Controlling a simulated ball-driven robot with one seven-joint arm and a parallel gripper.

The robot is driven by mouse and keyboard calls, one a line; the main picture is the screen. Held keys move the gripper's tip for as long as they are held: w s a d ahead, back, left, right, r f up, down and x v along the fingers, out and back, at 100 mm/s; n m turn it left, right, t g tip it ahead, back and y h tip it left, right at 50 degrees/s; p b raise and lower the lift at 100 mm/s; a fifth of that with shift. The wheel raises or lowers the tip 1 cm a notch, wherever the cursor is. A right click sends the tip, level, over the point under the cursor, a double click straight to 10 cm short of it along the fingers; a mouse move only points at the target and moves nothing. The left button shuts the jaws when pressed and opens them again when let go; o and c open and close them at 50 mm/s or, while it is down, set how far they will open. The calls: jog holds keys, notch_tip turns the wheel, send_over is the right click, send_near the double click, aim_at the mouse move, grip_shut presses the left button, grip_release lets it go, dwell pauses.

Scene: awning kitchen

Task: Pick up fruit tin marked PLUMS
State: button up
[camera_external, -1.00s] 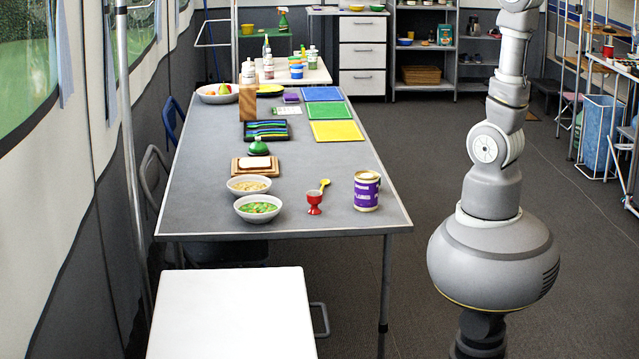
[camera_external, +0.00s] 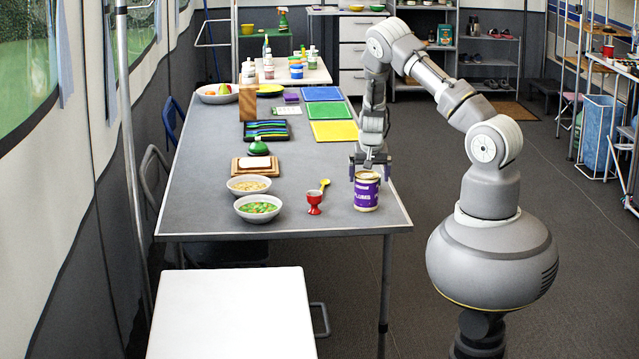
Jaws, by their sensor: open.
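The fruit tin (camera_external: 366,193) stands upright near the front right corner of the grey table. It has a purple label with white lettering, partly legible as PLUMS, and a pale gold lid. My gripper (camera_external: 369,173) is directly above the tin, pointing down, with its fingers apart. The fingertips are at about the height of the tin's lid, one to each side in the picture. I cannot tell whether they touch the tin. Nothing is held.
A red egg cup (camera_external: 314,202) and a yellow spoon (camera_external: 321,186) are left of the tin. The grey table (camera_external: 310,222) is bare behind the tin, up to the yellow mat (camera_external: 336,131).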

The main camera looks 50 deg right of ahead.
jog(key=b+x, duration=0.1)
jog(key=x, duration=0.1)
jog(key=b+x, duration=0.1)
jog(key=x, duration=0.1)
jog(key=shift+w+a+f, duration=0.15)
jog(key=shift+w+f, duration=0.15)
jog(key=shift+f, duration=0.1)
jog(key=shift+r, duration=0.1)
jog(key=c, duration=1.3)
jog(key=shift+r, duration=0.1)
